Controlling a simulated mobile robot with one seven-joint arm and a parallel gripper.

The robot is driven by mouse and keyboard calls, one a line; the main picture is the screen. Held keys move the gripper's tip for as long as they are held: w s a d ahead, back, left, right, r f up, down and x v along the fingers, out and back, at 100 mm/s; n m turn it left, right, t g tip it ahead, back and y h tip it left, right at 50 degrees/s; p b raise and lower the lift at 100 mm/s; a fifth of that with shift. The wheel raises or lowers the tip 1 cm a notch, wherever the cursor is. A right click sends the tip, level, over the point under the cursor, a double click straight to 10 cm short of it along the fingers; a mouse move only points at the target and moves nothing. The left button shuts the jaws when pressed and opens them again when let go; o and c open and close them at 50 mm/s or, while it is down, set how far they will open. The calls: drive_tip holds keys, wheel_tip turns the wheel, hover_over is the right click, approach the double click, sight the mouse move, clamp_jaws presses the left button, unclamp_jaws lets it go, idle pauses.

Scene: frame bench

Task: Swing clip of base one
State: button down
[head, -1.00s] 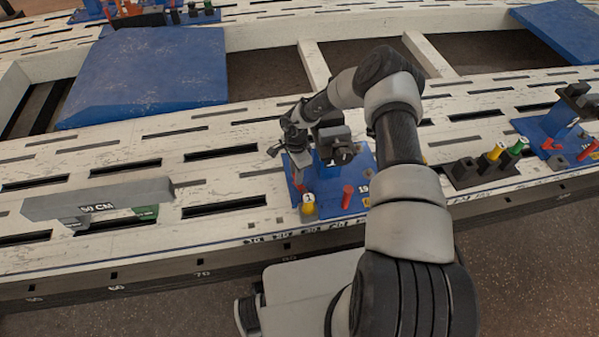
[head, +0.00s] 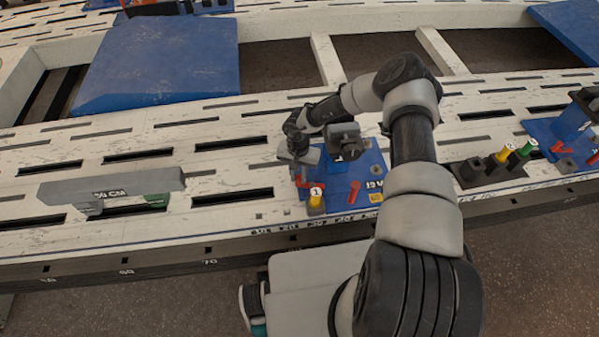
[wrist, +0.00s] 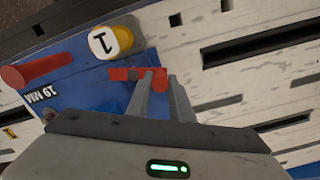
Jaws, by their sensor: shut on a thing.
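A blue base (head: 340,190) with a yellow plug marked 1 (head: 316,199) stands at the front edge of the white slotted bench. In the wrist view the plug (wrist: 112,42) is just beyond my fingertips. A small red clip (wrist: 128,74) lies at my gripper (wrist: 155,82), which is shut on it. In the head view my gripper (head: 298,172) is low over the base's left side, and the arm partly hides the grey block there. A second red clip (head: 353,192) is to the right of the plug and shows large in the wrist view (wrist: 35,70).
A grey 50 CM bar (head: 110,187) lies on the bench to the left. A dark holder (head: 478,172) with yellow and green plugs is to the right, beside another blue base (head: 545,135). Slotted bench between bar and base is clear.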

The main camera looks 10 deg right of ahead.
drive_tip(key=shift+s+a+n, duration=0.1)
drive_tip(key=shift+s+n, duration=0.2)
drive_tip(key=shift+n, duration=0.3)
drive_tip(key=c, duration=1.7)
unclamp_jaws()
wheel_tip(320, 180, up, 18)
drive_tip(key=p, duration=0.4)
drive_tip(key=shift+f+p, duration=0.25)
drive_tip(key=shift+p, duration=0.05)
